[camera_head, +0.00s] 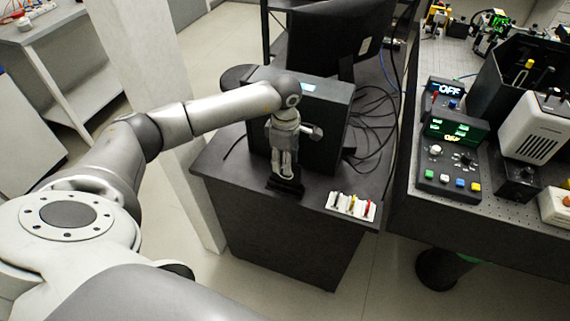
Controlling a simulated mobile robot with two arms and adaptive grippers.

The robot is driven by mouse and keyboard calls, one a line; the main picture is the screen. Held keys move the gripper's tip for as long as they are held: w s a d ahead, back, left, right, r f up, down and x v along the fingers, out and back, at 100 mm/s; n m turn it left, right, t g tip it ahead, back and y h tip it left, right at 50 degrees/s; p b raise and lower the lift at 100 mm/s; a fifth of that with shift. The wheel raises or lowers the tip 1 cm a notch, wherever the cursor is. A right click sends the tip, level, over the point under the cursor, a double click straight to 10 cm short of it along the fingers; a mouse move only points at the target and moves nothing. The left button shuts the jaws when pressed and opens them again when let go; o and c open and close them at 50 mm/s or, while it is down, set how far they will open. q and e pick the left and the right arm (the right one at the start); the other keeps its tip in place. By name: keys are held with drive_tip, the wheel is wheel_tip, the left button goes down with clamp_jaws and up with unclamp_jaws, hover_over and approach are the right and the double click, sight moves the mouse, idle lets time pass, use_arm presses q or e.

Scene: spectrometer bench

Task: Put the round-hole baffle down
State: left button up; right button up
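My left gripper (285,176) points down over the black side table (238,165), in front of a dark box-shaped unit. Its silver fingers look close together. A small dark piece (285,188) is at the fingertips, at or just above the table top. It may be the round-hole baffle, but no hole shows. I cannot tell whether the fingers grip it or only stand around it. My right gripper is not in view.
A small white holder (351,207) with several coloured items stands at the table's front right edge. The dark unit (328,130), a monitor (335,35) and loose cables are behind. The instrument bench (500,215) is at right, across a gap.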

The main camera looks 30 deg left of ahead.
use_arm(q)
wheel_tip(320, 180, up, 10)
drive_tip(key=shift+r+b, duration=0.15)
drive_tip(key=shift+b, duration=1.05)
